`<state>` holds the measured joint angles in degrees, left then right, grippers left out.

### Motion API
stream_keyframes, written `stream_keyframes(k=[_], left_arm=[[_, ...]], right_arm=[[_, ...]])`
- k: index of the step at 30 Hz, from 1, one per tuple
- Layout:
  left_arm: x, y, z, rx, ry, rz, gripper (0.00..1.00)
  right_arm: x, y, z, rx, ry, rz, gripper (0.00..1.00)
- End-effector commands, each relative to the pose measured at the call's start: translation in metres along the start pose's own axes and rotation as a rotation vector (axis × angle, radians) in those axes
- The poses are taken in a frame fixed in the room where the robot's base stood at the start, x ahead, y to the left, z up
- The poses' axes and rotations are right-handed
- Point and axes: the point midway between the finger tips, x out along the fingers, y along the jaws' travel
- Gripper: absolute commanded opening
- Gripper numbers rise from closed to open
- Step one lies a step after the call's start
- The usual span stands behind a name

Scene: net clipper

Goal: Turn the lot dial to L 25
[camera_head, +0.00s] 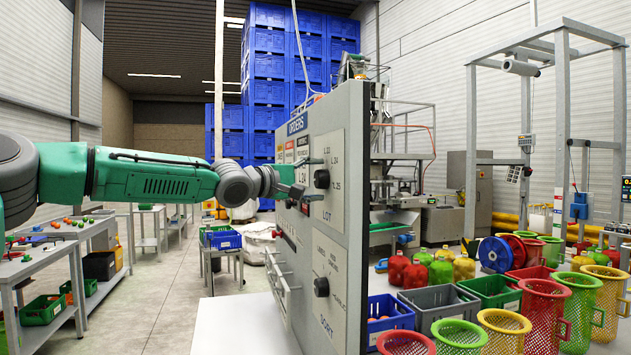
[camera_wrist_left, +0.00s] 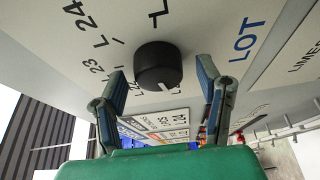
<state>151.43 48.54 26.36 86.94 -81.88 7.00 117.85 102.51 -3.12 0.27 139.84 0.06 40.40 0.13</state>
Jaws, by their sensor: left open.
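The lot dial (camera_head: 322,179) is a round black knob on the upper part of the upright grey panel (camera_head: 345,130), above the word LOT. In the left wrist view the knob (camera_wrist_left: 158,62) has a white mark at its lower edge. Printed L labels, L 23 and L 24 among them, lie around it; I cannot tell which one the mark faces. My left gripper (camera_head: 305,179) reaches the panel from the left. In the wrist view its open fingers (camera_wrist_left: 161,78) stand one on each side of the knob, with visible gaps. My right gripper is out of view.
A second black dial (camera_head: 321,287) marked SORT sits lower on the same panel. Coloured baskets (camera_head: 535,305) and crates stand to the right. A white tabletop (camera_head: 235,325) lies bare at the panel's left.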

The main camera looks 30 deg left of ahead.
Motion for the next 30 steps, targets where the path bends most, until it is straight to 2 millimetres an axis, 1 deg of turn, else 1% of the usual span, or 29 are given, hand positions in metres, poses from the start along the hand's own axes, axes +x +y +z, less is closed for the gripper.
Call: stream_keyframes(k=[5, 8, 9, 10, 20, 26, 30], left_arm=[[0.0004, -0.0006, 0.0000, 0.000, 0.000, -0.001, 0.60], [0.0003, -0.0007, -0.0001, 0.000, 0.000, -0.001, 0.28], [0.0002, -0.0007, -0.0001, 0.000, 0.000, -0.001, 0.14], [0.0002, -0.0008, -0.0001, 0.000, 0.000, -0.001, 0.11], [0.0000, -0.0026, -0.0002, 0.023, 0.000, 0.007, 0.11], [-0.0001, -0.0052, -0.0008, 0.101, 0.003, 0.037, 0.11], [-0.0001, -0.0067, -0.0012, 0.196, 0.003, 0.076, 0.11]], right_arm=[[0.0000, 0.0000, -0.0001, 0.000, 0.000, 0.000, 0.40], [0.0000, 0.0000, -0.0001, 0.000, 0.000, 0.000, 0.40], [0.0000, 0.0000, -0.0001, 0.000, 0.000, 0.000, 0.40], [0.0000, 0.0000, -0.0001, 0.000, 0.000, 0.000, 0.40], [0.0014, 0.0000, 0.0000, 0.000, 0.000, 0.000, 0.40], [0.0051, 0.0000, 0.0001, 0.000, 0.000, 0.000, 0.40], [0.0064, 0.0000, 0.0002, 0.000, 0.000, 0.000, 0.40]])
